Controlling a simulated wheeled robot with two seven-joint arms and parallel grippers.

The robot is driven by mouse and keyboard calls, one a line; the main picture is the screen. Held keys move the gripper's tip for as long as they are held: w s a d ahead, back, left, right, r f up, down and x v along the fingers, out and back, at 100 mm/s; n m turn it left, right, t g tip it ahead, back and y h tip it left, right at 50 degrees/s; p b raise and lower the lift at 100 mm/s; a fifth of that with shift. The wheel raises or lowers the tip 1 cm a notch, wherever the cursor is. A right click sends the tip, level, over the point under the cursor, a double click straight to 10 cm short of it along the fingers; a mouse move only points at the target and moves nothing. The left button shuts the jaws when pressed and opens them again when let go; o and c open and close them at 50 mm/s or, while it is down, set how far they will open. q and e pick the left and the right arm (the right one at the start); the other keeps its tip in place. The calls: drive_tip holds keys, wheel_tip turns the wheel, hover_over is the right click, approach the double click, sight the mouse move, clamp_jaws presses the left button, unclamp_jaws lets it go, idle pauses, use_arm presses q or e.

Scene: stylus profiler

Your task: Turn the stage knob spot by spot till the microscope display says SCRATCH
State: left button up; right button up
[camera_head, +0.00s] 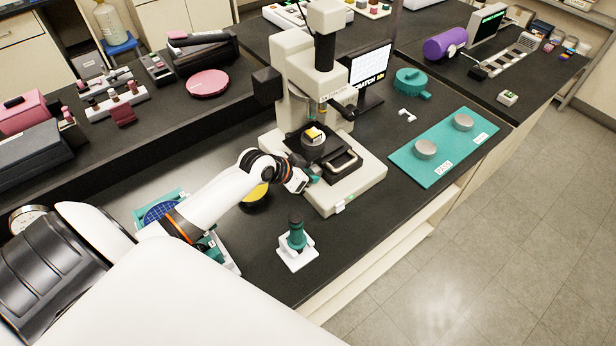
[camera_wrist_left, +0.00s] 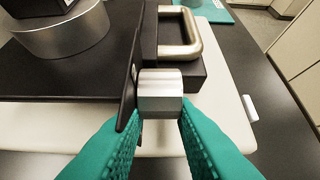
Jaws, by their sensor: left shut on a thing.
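The microscope (camera_head: 318,85) stands on the black bench. Its dark stage (camera_head: 325,150) carries a silver puck with a yellow-and-dark piece on top. My left gripper (camera_head: 311,178) is at the near-left side of the stage. In the left wrist view its teal fingers (camera_wrist_left: 158,122) are shut on the silver stage knob (camera_wrist_left: 160,88), one on each side. The gripper hides the knob in the head view. The display (camera_head: 369,66) behind the microscope has bright text along its bottom that appears to end in ATCH; the microscope covers its left part. My right gripper is out of view.
A teal mat (camera_head: 445,147) with two silver pucks lies right of the microscope. A teal-and-dark tool in a white holder (camera_head: 297,252) stands in front. A metal stage handle (camera_wrist_left: 184,34) is just beyond the knob. The bench's front edge is close.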

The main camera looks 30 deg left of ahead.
use_arm(q)
drive_tip(key=shift+t+b, duration=0.3)
idle(0.4)
drive_tip(key=o, duration=1)
drive_tip(key=shift+b+v, duration=1)
drive_tip(key=shift+v, duration=4.95)
drive_tip(key=shift+s+a+f, duration=0.1)
drive_tip(key=shift+f, duration=0.1)
